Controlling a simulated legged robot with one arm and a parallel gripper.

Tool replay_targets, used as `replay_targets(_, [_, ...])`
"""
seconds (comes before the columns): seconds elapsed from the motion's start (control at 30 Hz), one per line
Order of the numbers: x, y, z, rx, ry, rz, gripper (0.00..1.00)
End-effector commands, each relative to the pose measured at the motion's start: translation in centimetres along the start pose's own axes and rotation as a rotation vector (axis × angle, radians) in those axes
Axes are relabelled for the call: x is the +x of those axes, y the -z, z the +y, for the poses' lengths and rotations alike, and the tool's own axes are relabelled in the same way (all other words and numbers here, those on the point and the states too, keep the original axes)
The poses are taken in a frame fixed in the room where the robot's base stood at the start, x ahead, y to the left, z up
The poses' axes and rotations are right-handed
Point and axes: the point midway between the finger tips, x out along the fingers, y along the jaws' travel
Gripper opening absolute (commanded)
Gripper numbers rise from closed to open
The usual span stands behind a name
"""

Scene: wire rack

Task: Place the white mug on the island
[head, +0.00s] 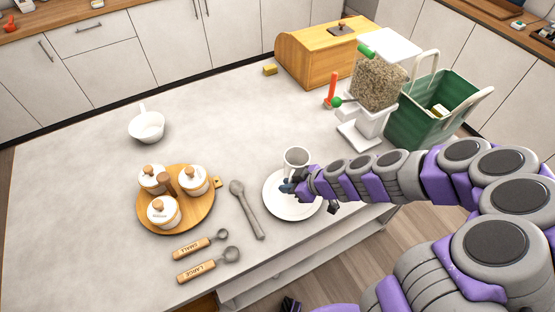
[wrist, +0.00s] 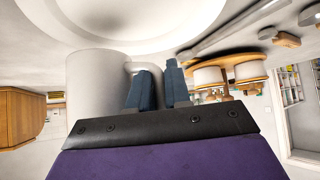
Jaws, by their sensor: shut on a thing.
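The white mug (head: 297,157) is upright at the white plate (head: 275,208) on the island (head: 85,210). My gripper (head: 288,187) reaches in from the right at the mug's near side. In the wrist view, the mug (wrist: 95,95) fills the left, and the blue fingers of my gripper (wrist: 156,80) are shut on its handle. The plate (wrist: 130,25) shows at the top of that view. The mug's base is hidden in the head view, so I cannot tell whether it touches the plate.
A round wooden tray (head: 207,207) with lidded jars, a grey spoon (head: 247,210), two measuring scoops and a white cup (head: 147,126) lie left of the plate. A wooden bread box (head: 310,62), a grain-filled dispenser (head: 377,84) and a green basket (head: 425,115) stand behind. The island's left is mostly clear.

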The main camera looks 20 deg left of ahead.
Motion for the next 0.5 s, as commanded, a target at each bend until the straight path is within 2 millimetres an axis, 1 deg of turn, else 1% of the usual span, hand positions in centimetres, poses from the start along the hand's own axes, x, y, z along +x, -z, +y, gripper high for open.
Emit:
replay_targets(0.03, [0.7,0.5,0.6,-0.005,0.002,-0.001,0.0])
replay_targets(0.1, [1.4,0.9,1.5,-0.004,0.002,-0.001,0.0])
replay_targets(0.5, [4.7,3.5,6.6,-0.003,0.0,0.001,0.0])
